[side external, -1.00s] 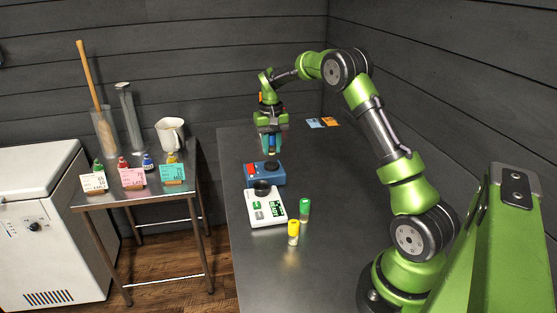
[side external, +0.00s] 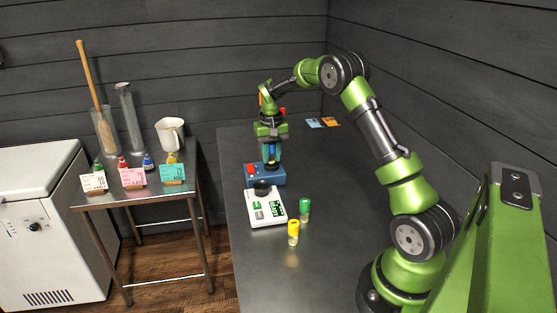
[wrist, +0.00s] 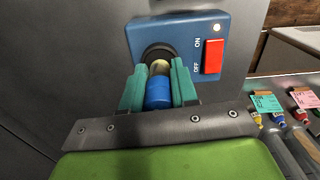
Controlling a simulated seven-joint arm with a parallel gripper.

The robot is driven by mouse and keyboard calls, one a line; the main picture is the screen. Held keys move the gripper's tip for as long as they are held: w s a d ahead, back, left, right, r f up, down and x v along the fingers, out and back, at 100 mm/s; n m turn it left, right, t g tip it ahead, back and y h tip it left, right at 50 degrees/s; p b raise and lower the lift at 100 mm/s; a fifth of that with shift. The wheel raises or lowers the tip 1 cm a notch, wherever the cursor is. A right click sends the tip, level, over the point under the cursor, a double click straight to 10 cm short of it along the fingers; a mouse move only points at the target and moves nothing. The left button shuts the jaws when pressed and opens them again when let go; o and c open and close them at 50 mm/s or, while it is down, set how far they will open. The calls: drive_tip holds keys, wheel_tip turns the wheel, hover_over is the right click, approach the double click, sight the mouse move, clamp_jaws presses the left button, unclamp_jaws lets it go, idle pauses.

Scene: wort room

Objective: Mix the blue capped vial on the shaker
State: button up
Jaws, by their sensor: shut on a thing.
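The blue capped vial (wrist: 158,92) is between the teal fingers of my gripper (wrist: 158,90) in the wrist view, and the fingers are shut on it. The shaker is a blue box (wrist: 177,35) with a round dark cup (wrist: 158,52) and a red ON/OFF switch (wrist: 213,57). A small light beside the switch looks lit. The vial's lower end is at the cup; I cannot tell how firmly it presses there. In the side view my gripper (side external: 271,153) is right above the shaker (side external: 252,180), with the blue cap (side external: 272,152) showing between the fingers.
A white scale (side external: 266,212) stands in front of the shaker. A green capped vial (side external: 305,209) and a yellow capped vial (side external: 293,232) stand beside it. Blue and orange cards (side external: 322,122) lie at the back. A side table (side external: 150,195) holds several small bottles and labels. The table's right part is clear.

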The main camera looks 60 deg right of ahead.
drive_tip(key=shift+f, duration=0.5)
idle(2.4)
drive_tip(key=shift+r, duration=0.1)
idle(1.1)
drive_tip(key=shift+r, duration=3)
